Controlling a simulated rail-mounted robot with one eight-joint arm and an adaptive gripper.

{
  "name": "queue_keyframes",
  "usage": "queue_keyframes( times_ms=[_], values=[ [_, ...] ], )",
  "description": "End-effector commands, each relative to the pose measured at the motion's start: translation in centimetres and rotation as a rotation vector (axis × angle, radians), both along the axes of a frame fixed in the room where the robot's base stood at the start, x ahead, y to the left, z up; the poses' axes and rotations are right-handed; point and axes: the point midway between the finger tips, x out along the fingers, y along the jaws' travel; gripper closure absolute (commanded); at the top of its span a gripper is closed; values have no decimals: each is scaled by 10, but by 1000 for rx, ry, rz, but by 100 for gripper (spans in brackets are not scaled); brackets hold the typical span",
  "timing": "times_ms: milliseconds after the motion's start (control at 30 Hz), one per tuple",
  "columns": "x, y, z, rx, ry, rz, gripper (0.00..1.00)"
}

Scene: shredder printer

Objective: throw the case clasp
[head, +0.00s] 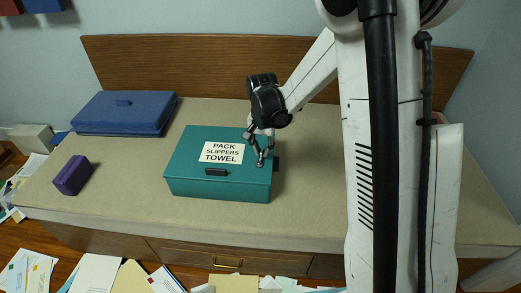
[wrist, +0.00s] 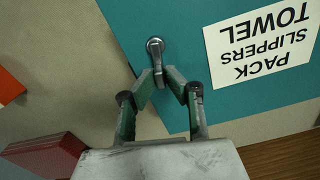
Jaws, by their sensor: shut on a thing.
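The teal case (head: 190,165) stands closed on the bench, with a dark handle (head: 216,172) on its front and a white label reading "PACK SLIPPERS TOWEL" (head: 221,152) on its lid. The clasp (wrist: 155,48) is a small silver lever with a round pivot, on the lid near the case's edge. In the head view the clasp shows small at the lid's right side. My gripper (wrist: 164,76) is shut on the clasp's lever end, and the pivot stays visible beyond the fingertips. In the head view my gripper (head: 260,152) reaches down over the right part of the lid.
A blue case (head: 125,112) lies at the back left of the bench (head: 120,190), and a purple box (head: 72,175) at the left. A red box (wrist: 45,155) and an orange thing (wrist: 8,85) show in the wrist view. Papers cover the floor in front. My arm hides the right side.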

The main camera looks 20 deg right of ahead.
Motion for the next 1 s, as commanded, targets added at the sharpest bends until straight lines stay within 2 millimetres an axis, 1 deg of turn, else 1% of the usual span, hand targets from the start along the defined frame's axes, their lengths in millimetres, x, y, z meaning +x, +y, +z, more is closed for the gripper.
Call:
queue_keyframes(
  times_ms=[500, 1000],
  values=[
    [-12, -11, 0, 1, -1, -484, 100],
    [-26, -14, 0, 1, -1, -957, 100]
  ],
)
